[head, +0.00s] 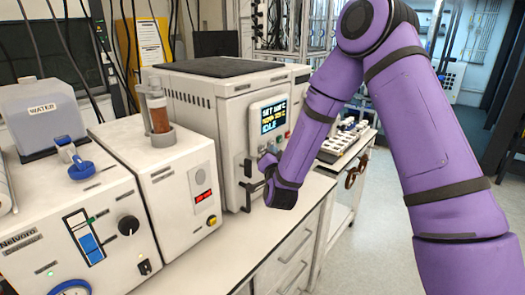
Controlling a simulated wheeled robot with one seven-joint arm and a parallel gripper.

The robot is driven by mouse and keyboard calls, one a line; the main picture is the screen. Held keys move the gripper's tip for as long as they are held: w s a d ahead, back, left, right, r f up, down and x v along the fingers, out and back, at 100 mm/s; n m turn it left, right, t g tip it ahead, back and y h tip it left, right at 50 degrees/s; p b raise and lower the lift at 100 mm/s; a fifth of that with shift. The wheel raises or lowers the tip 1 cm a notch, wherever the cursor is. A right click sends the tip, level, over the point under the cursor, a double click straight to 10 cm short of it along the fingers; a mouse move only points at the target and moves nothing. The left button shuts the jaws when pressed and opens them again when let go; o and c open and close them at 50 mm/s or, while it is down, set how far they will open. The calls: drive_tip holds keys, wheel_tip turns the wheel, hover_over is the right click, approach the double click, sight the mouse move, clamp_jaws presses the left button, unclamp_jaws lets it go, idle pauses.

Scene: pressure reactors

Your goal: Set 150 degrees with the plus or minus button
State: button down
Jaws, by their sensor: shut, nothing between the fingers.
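The white box-shaped reactor unit (210,105) stands on the bench, with a small dark display (273,118) on its front. The display shows a SET line in white, a yellow line under it and IDLE in blue; the set value is too small to read surely. My gripper (266,160) is shut and empty, just below the display, close to the front panel. I cannot tell whether it touches the panel. The plus and minus buttons cannot be made out; my gripper and wrist cover part of the panel there.
A dark handle (248,189) sticks out of the unit's front, close to my gripper. A white unit with a brown column (159,114) and a Nelvoro box (75,235) stand on the left. The bench top (235,245) in front is clear.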

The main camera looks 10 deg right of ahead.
drive_tip(key=shift+w+a, duration=0.15)
idle(0.4)
drive_tip(key=shift+w+a, duration=0.1)
drive_tip(key=shift+w, duration=0.1)
drive_tip(key=shift+w+a, duration=0.2)
drive_tip(key=shift+w, duration=0.05)
idle(0.9)
idle(0.4)
drive_tip(key=shift+s+d, duration=0.4)
drive_tip(key=shift+s, duration=0.2)
drive_tip(key=s+d, duration=0.1)
drive_tip(key=s, duration=0.1)
drive_tip(key=s+d, duration=0.2)
idle(0.4)
drive_tip(key=shift+r, duration=0.1)
idle(0.4)
